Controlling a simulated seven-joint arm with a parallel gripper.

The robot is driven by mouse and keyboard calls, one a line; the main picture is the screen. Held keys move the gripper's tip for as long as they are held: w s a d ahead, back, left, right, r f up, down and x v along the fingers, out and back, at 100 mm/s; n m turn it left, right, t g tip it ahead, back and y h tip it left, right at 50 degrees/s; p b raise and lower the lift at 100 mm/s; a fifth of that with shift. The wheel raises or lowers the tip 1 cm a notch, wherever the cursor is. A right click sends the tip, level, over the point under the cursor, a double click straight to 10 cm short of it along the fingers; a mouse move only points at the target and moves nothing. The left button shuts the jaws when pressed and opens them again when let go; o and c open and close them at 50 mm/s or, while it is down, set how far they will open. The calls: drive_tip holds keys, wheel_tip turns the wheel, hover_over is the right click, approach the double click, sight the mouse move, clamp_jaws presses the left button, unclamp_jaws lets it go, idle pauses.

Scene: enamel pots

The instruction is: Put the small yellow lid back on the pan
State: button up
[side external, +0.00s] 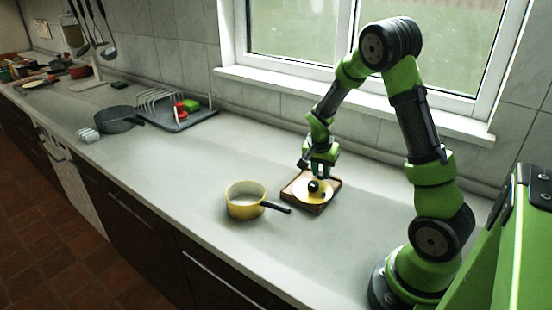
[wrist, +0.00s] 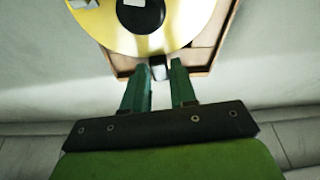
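The small yellow lid (side external: 311,199) lies on a square wooden tray (side external: 319,210), with a dark round knob (side external: 313,186) on top. In the wrist view the lid (wrist: 100,25) is cut off by the top edge, and its knob (wrist: 140,14) shows dark. The yellow pan (side external: 240,207) stands uncovered on the counter left of the tray, its black handle pointing right. My gripper (side external: 319,173) hangs over the tray, pointing down. In the wrist view its fingers (wrist: 162,66) are apart, near the lid's edge, with a small dark, pale-topped thing between them that I cannot identify.
Left along the counter (side external: 190,190) stand a dark grey pan (side external: 115,121) and a rack tray (side external: 180,124) with red and green things. The window wall runs behind. The counter around the yellow pan is clear, and its front edge is close.

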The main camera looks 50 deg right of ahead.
clamp_jaws()
drive_tip(key=shift+r, duration=0.1)
drive_tip(key=shift+r, duration=2.2)
